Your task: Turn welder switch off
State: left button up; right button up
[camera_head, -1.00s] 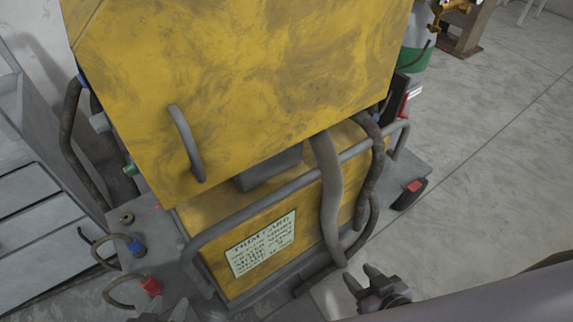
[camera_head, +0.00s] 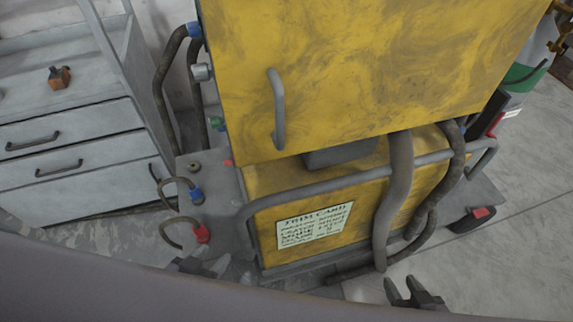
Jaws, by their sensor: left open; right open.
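The welder (camera_head: 290,230) is a yellow cabinet with grey tube rails and a white trim card on its lower front. A large scuffed yellow panel (camera_head: 370,70) with a grey bar handle (camera_head: 277,108) covers its upper front. I cannot make out a switch in this view. My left gripper (camera_head: 203,264) is low at the bottom, left of the card, partly hidden behind my grey arm; it is open and empty. My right gripper (camera_head: 402,287) is at the bottom right, in front of and below the welder, open with its fingers pointing up. Neither is visibly touching the welder.
Thick hoses (camera_head: 396,205) hang down the welder's right front. Short cables with blue and red connectors (camera_head: 202,234) stick out at its lower left. A grey drawer cabinet (camera_head: 75,150) with an orange object (camera_head: 59,77) stands left. Open concrete floor (camera_head: 530,215) lies right.

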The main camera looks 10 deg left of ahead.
aim_at(227, 162)
jog(key=k+j+u, duration=0.35)
jog(key=k+j, duration=0.15)
jog(key=j, duration=0.2)
jog(key=i+j, duration=0.1)
jog(key=j, duration=0.25)
jog(key=i+j, duration=0.15)
jog(key=j, duration=0.2)
jog(key=i+j, duration=0.1)
jog(key=j, duration=0.25)
jog(key=j+z, duration=0.1)
jog(key=z, duration=0.3)
jog(key=j+z, duration=0.1)
jog(key=z, duration=1.45)
